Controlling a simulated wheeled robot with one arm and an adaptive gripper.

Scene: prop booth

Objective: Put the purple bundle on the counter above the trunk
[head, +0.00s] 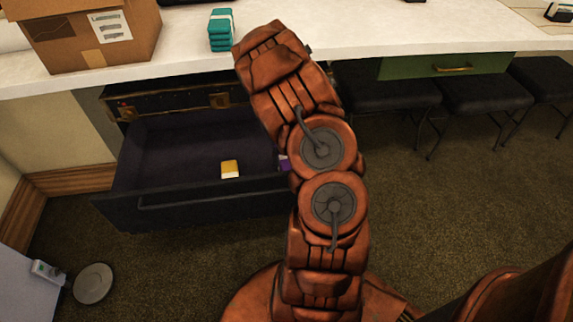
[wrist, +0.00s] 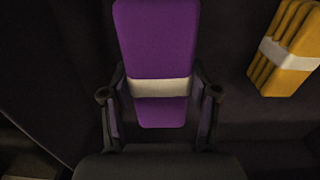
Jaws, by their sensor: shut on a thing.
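The purple bundle (wrist: 158,40), with a white band around it, is between the two fingers of my gripper (wrist: 158,105) in the wrist view. The gripper is shut on it. In the head view only a small purple patch of the bundle (head: 284,163) shows beside my arm, at the right end of the open drawer; my gripper is hidden there behind the arm. The trunk (head: 180,100) is dark with brass fittings, and its drawer (head: 200,200) stands open. The white counter (head: 180,62) runs above the trunk.
A yellow bundle (head: 230,168) lies in the drawer and shows right of the gripper in the wrist view (wrist: 288,50). A cardboard box (head: 70,55) and a teal bundle (head: 221,30) stand on the counter. Dark stools (head: 390,88) stand at the right.

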